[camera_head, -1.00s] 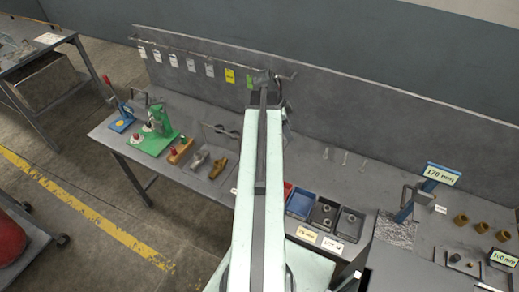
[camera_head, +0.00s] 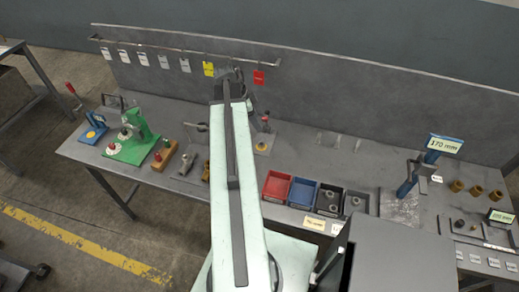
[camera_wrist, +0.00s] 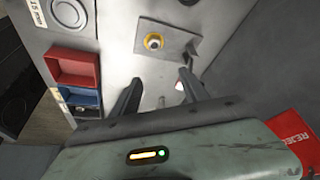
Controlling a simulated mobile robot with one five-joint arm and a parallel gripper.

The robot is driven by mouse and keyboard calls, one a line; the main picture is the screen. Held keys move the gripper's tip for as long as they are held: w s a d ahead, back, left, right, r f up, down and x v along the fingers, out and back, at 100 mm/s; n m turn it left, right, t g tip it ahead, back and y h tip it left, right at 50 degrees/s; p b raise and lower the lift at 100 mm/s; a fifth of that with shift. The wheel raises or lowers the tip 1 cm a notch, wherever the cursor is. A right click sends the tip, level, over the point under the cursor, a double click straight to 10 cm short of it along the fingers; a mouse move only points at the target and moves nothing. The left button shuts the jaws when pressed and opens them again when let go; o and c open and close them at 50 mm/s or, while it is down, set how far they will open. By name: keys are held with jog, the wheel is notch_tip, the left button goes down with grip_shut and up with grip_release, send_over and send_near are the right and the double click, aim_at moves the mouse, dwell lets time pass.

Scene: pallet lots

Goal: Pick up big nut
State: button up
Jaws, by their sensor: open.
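Small grey ring-like parts that look like nuts lie in two black bins, the left one (camera_head: 330,199) and the right one (camera_head: 356,203), on the bench in the head view. They are too small to tell which is the big nut. My gripper (camera_wrist: 162,75) is open and empty in the wrist view. In the head view my arm hides part of the bench.
A red bin (camera_head: 276,186) and a blue bin (camera_head: 302,193) stand left of the black bins. A blue press (camera_head: 407,185) and brass cylinders (camera_head: 476,190) are to the right. A back panel (camera_head: 350,95) rises behind the bench.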

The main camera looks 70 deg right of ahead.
jog(key=b, duration=0.5)
send_near(263, 143)
jog(key=shift+b+x, duration=1.15)
jog(key=shift+x, duration=0.5)
jog(key=b+x, duration=0.5)
jog(key=shift+a+f, duration=0.15)
jog(key=shift+f, duration=0.05)
jog(key=shift+r, duration=0.2)
grip_shut()
notch_tip(263, 143, up, 18)
jog(key=p, duration=1.8)
